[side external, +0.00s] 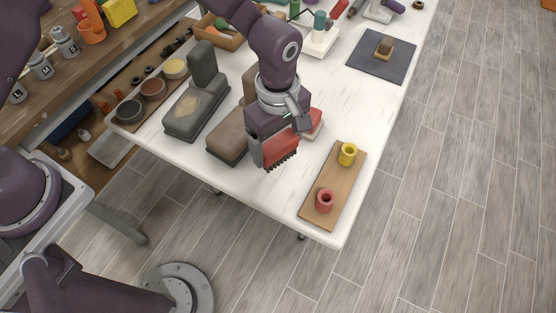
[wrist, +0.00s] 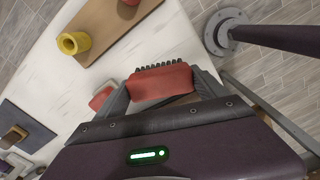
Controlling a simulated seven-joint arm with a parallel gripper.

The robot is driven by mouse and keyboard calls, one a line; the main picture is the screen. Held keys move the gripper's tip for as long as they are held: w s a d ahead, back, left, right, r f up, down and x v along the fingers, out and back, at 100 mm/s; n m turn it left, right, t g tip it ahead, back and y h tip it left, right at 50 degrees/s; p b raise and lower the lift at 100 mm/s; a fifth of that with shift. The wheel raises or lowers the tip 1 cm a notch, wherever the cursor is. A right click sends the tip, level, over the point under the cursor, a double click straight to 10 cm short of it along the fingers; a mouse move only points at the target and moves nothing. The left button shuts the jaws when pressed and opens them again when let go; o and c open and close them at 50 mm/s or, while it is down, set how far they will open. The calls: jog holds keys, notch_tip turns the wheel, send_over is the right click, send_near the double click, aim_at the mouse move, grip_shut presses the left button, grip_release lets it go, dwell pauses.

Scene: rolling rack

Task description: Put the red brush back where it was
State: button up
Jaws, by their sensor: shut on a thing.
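The red brush (side external: 279,151), with a row of black bristles, is held in my gripper (side external: 277,143) above the near part of the white table (side external: 270,192). In the wrist view the brush (wrist: 162,82) sits crosswise between the two dark fingers of my gripper (wrist: 160,88), bristles facing away from the palm. My gripper is shut on its red body. A second red piece (side external: 316,118) with a pale base lies on the table just behind the gripper, partly hidden by it; it also shows in the wrist view (wrist: 101,98).
Right of my gripper, a wooden board (side external: 332,184) carries a yellow cup (side external: 347,154) and a red cup (side external: 324,200). A dark mat (side external: 366,64) holds a brown block. The table's near edge is close.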

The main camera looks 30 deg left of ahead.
aim_at(278, 158)
notch_tip(278, 158, down, 5)
jog(key=shift+f, duration=0.2)
jog(key=shift+f, duration=0.15)
jog(key=o, duration=1.4)
jog(key=shift+c, duration=0.2)
notch_tip(278, 158, up, 12)
jog(key=shift+r, duration=0.2)
jog(key=shift+a+r, duration=0.1)
